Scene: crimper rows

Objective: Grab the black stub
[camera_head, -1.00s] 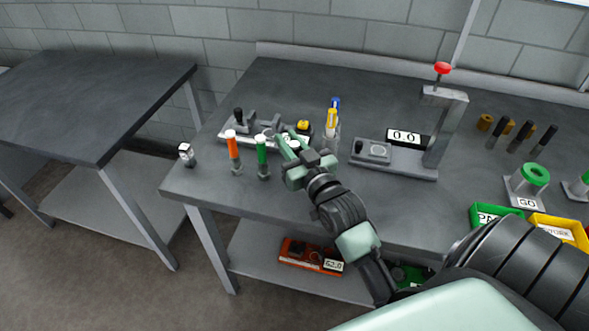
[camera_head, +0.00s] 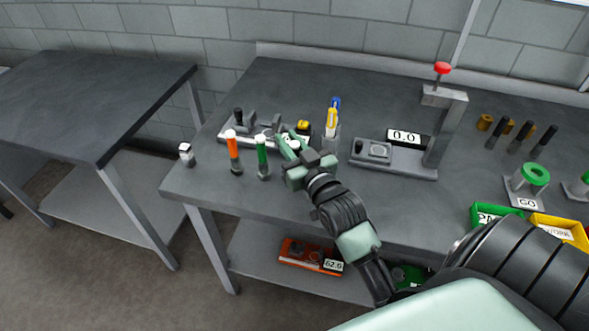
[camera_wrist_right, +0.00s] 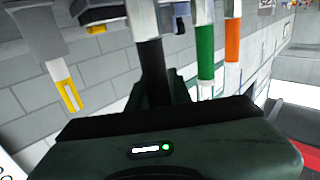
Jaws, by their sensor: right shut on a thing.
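My right gripper (camera_head: 283,138) reaches over the bench from the right, at the grey fixture on its left part. In the right wrist view it is shut on the black stub (camera_wrist_right: 152,68), a dark cylinder with a pale metal end. In the head view the stub is mostly hidden by the fingers. The wrist view is upside down, so I cannot tell whether the stub is clear of the bench. My left gripper is not in view.
An orange stub (camera_head: 233,153) and a green stub (camera_head: 262,157) stand upright just left of my gripper. A holder with yellow and blue pens (camera_head: 332,120) is close on its right. A grey press (camera_head: 440,130) stands farther right. The front bench edge is clear.

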